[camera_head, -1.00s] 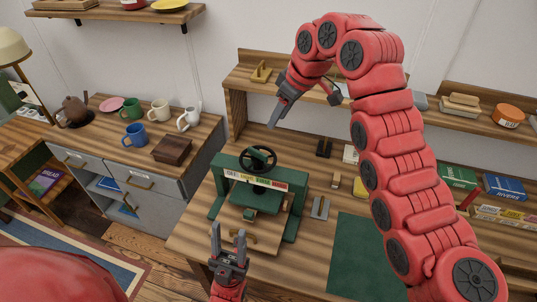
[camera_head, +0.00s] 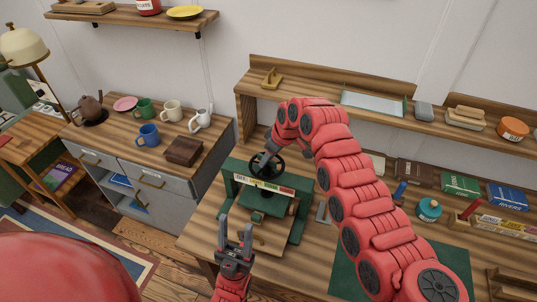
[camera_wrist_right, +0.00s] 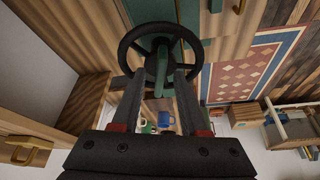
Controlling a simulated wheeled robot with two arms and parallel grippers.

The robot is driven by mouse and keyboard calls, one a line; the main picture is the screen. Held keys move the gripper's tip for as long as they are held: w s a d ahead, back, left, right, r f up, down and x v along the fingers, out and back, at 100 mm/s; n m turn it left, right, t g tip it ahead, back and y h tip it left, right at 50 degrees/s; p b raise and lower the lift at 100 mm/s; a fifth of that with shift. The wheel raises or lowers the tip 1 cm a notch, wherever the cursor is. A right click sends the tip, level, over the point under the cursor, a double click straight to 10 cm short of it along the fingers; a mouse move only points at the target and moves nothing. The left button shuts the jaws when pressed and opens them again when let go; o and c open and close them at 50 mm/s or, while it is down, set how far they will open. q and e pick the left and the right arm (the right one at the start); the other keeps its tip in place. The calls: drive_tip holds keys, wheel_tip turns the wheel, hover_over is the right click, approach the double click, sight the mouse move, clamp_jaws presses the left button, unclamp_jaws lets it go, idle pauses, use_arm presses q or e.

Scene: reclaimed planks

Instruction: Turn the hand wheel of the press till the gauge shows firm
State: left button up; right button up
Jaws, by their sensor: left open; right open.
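The green press (camera_head: 296,212) stands on the wooden bench. Its dark hand wheel (camera_head: 279,168) is on top, and the gauge strip (camera_head: 262,187) with coloured bands runs across the front; its words and pointer are too small to read. My right gripper (camera_head: 266,160) is at the wheel, partly hidden behind my arm. In the right wrist view the wheel (camera_wrist_right: 196,47) lies just ahead, with the open fingers (camera_wrist_right: 157,76) overlapping its near rim; I cannot tell whether they touch it. My left gripper (camera_head: 235,232) is open and empty, pointing up in front of the press.
A green mat (camera_head: 345,275) lies at the front right. A shelf (camera_head: 330,98) runs behind. Mugs (camera_head: 149,135) stand on the cabinet at the left.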

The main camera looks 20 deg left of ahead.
clamp_jaws()
idle(0.5)
drive_tip(key=shift+f+m+b, duration=0.25)
drive_tip(key=shift+m+b, duration=0.35)
drive_tip(key=shift+b, duration=0.35)
drive_tip(key=m+t+b, duration=0.1)
drive_tip(key=m+b, duration=0.1)
drive_tip(key=b, duration=0.1)
drive_tip(key=m+t+h+b, duration=0.1)
drive_tip(key=m+b, duration=0.2)
drive_tip(key=b, duration=0.1)
drive_tip(key=shift+s+a+m, duration=0.1)
drive_tip(key=shift+a+m, duration=0.1)
drive_tip(key=shift+m, duration=0.1)
drive_tip(key=shift+r+m+t+h+b, duration=0.15)
drive_tip(key=shift+m+h+b, duration=0.25)
drive_tip(key=shift+m+b, duration=0.35)
drive_tip(key=shift+r+m+t+h+b, duration=0.15)
drive_tip(key=shift+m+h+b, duration=0.25)
drive_tip(key=shift+m+b, duration=0.3)
drive_tip(key=shift+m, duration=0.25)
